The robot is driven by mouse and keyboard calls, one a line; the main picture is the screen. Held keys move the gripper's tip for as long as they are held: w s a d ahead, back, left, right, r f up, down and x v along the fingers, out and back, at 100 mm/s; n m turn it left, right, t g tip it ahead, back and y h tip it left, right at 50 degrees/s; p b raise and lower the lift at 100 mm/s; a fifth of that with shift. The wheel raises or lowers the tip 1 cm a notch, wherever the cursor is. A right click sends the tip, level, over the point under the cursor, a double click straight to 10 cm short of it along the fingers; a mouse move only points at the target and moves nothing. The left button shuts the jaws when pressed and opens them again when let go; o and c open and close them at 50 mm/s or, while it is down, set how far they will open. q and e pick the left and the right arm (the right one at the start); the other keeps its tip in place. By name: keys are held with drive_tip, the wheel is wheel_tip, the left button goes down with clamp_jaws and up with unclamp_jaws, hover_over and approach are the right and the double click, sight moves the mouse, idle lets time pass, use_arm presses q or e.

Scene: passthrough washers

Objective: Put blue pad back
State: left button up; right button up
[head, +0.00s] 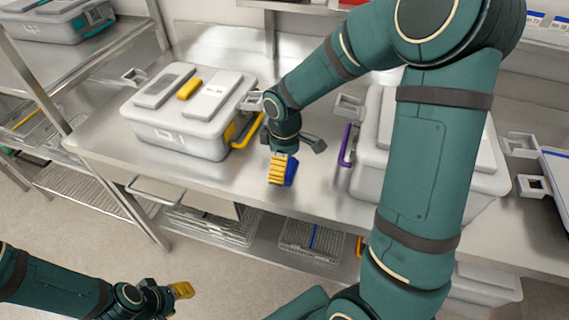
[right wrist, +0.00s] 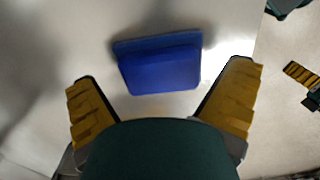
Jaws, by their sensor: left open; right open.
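The blue pad (right wrist: 160,68) lies on the bare steel table top, ahead of my right gripper's fingertips in the right wrist view. In the head view a bit of its blue (head: 292,171) shows beside the yellow fingers. My right gripper (right wrist: 168,92) is open, one finger on each side of the pad's near part, and nothing is gripped. It also shows in the head view (head: 279,169), pointing down over the table. My left gripper (head: 180,291) is open and empty, low at the left over the floor, away from the table.
A grey lidded case (head: 177,138) with a yellow handle stands left of my right gripper. Another grey case (head: 369,180) with a purple handle stands to the right, partly behind my right arm. Wire racks (head: 312,238) sit on the lower shelf. Some table (head: 235,180) is clear near the front edge.

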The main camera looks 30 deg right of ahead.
wheel_tip(320, 180, up, 11)
drive_tip(key=p, duration=0.2)
drive_tip(key=shift+r+p, duration=0.2)
drive_tip(key=shift+p, duration=0.1)
idle(0.3)
